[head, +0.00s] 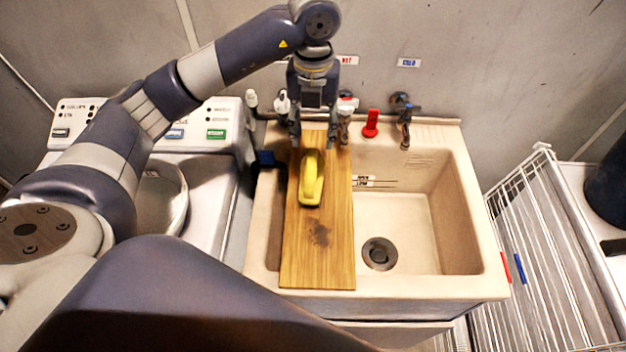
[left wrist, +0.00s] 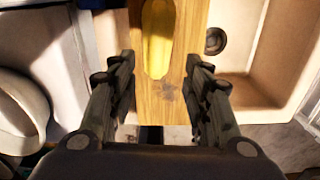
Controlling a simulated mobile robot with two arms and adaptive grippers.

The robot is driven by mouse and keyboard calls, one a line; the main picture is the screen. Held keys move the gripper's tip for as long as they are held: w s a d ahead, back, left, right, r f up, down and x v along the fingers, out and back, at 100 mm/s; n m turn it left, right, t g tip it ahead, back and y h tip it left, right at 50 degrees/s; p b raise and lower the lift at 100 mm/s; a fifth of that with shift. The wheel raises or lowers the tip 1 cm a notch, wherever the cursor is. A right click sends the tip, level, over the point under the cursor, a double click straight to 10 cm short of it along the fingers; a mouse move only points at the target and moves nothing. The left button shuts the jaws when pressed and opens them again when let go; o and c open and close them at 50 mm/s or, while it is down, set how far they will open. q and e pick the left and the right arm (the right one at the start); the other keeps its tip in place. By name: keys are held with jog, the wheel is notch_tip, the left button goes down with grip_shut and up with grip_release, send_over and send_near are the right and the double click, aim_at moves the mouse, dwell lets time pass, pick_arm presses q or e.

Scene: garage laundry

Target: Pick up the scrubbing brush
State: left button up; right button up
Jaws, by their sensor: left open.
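The scrubbing brush appears to be the yellow elongated object (head: 312,177) lying on a wooden board (head: 318,262). The board lies across the left part of the sink. My left gripper (head: 320,138) is above the board's far end, just beyond the brush in the head view. In the left wrist view, my left gripper (left wrist: 161,62) is open and empty, with its fingers spread wider than the brush (left wrist: 157,38). The brush lies between and ahead of the fingertips, and its top end is cut off by the frame. Height above it is hard to judge. My right gripper is not in view.
The sink basin (head: 440,225) with its drain (head: 380,254) is open to the right of the board. Taps (head: 405,120) and a red object (head: 371,124) stand along the back rim. A white wire rack (head: 545,250) is at right, a washer (head: 215,170) at left.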

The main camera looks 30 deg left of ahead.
pick_arm(q)
jog(key=shift+w+f+b, duration=0.1)
jog(key=shift+f+b, duration=0.25)
jog(key=shift+f, duration=0.6)
jog(key=p, duration=0.1)
send_over(312, 163)
jog(key=f, duration=0.4)
jog(key=shift+s+d+f, duration=0.2)
jog(key=shift+s+d, duration=0.05)
jog(key=shift+f+p, duration=0.4)
jog(key=shift+f, duration=0.15)
jog(key=f, duration=0.1)
jog(key=f+p, duration=0.2)
jog(key=f, duration=0.1)
jog(key=shift+w+a+f, duration=0.1)
jog(key=shift+w+a, duration=0.1)
jog(key=shift+a, duration=0.1)
jog(key=shift+f, duration=0.4)
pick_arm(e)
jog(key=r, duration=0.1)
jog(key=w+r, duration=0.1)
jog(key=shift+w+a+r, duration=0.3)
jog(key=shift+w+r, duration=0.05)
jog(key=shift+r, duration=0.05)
pick_arm(q)
jog(key=shift+c, duration=0.6)
grip_shut()
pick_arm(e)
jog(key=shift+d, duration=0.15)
